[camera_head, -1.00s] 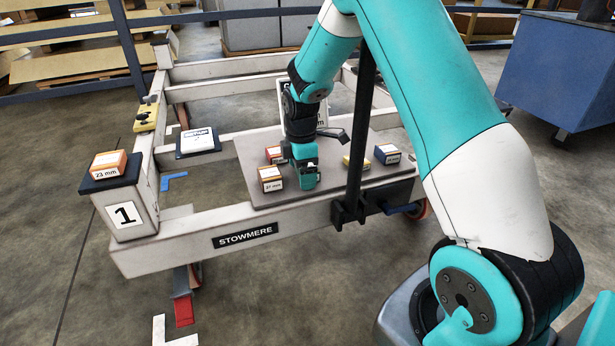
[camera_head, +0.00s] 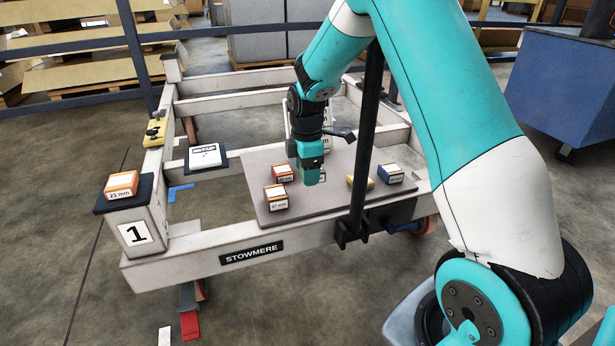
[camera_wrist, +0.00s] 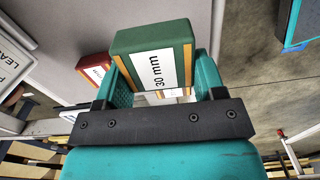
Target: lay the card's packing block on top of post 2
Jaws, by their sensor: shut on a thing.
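My gripper (camera_head: 312,180) is shut on a green block and holds it over the grey board of the trolley. In the wrist view the green block (camera_wrist: 155,55) sits between both fingers, its white label reading 30 mm. A white card (camera_wrist: 12,58) shows partly at the left edge of the wrist view. In the head view it is mostly hidden behind my wrist. Post 1 (camera_head: 137,238) stands at the trolley's near left corner, with an orange 23 mm block (camera_head: 122,184) on its dark top. I can make out no post marked 2.
On the grey board (camera_head: 300,208) stand a red block (camera_head: 282,173), a 37 mm block (camera_head: 275,197), a yellow block (camera_head: 360,182) and a blue block (camera_head: 390,174). A black upright pole (camera_head: 364,140) rises close right of my gripper. A white label plate (camera_head: 205,156) lies left of the board.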

